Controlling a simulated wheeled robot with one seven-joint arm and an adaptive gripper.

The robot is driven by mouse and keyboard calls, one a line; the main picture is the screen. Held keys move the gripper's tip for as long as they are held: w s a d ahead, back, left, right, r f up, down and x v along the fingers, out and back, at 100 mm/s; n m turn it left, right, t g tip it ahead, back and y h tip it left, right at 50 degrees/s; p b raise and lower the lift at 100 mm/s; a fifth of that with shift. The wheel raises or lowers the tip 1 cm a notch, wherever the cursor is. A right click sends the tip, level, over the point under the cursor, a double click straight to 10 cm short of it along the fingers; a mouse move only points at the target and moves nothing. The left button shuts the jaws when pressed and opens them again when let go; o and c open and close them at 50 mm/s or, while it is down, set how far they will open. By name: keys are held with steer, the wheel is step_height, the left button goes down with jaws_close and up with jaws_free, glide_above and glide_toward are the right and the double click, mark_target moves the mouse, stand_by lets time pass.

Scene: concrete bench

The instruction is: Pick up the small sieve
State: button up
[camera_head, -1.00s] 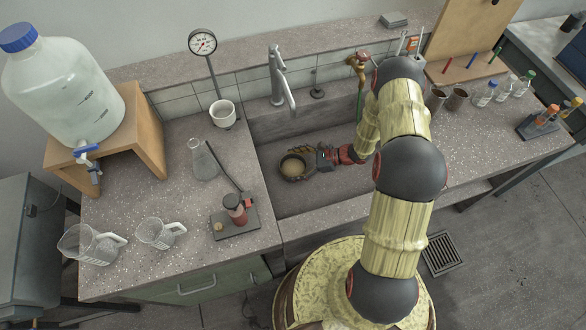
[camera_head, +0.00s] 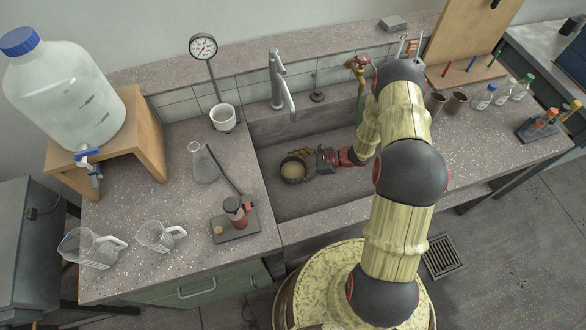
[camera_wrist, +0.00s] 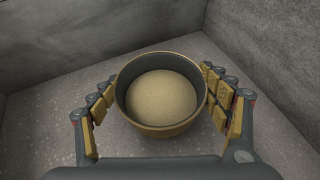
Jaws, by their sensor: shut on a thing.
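The small sieve (camera_head: 292,170) is a round, brass-coloured cup with a pale tan mesh or bottom inside. It is in the sink basin in the head view, near the basin's left end. In the wrist view the sieve (camera_wrist: 160,92) sits upright between the two fingers, its round opening facing the camera. My gripper (camera_head: 302,165) reaches in from the right and is shut on the sieve's sides; its fingers (camera_wrist: 160,100) flank it left and right in the wrist view. Whether the sieve touches the basin floor is hard to tell.
The sink walls (camera_wrist: 60,45) stand close around the gripper. A glass flask (camera_head: 203,163) and a small device with a black handle (camera_head: 236,212) stand on the left counter.

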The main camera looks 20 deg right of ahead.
step_height(320, 180, up, 3)
steer(key=shift+f+p, duration=0.15)
steer(key=shift+p, duration=0.35)
steer(key=s+r+p, duration=0.1)
steer(key=s+r, duration=0.1)
steer(key=r, duration=0.1)
steer(key=s+r+p, duration=0.1)
steer(key=s+r, duration=0.2)
steer(key=shift+r, duration=0.15)
steer(key=s+r+p, duration=0.2)
steer(key=s+r, duration=0.1)
steer(key=s, duration=0.6)
steer(key=shift+r, duration=0.15)
